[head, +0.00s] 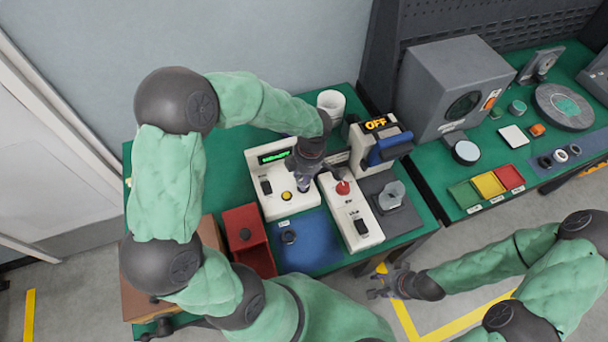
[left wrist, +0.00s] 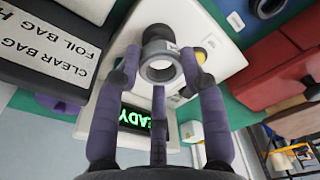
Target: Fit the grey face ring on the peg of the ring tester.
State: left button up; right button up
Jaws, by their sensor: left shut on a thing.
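My left gripper (head: 303,182) is over the cream ring tester (head: 290,207), which has a green-lit display (head: 276,156) and a yellow button (head: 287,195). In the left wrist view, the left gripper (left wrist: 163,72) is shut on the grey face ring (left wrist: 160,70), with its opening showing. A dark round part shows just behind the ring; I cannot tell whether it is the peg. The tester's display (left wrist: 140,119) reads READY there. In the head view the gripper hides the ring and peg. My right gripper (head: 385,284) is open and empty in front of the table.
A cream unit with a red button (head: 343,187) stands close right of the tester.

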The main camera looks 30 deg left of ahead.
pick_arm(q)
jog(key=shift+f+b, duration=0.4)
jog(key=shift+f, duration=0.05)
dwell(0.6)
jog(key=o, duration=1.2)
jog(key=shift+r+p, duration=1.75)
jog(key=shift+r, duration=1.75)
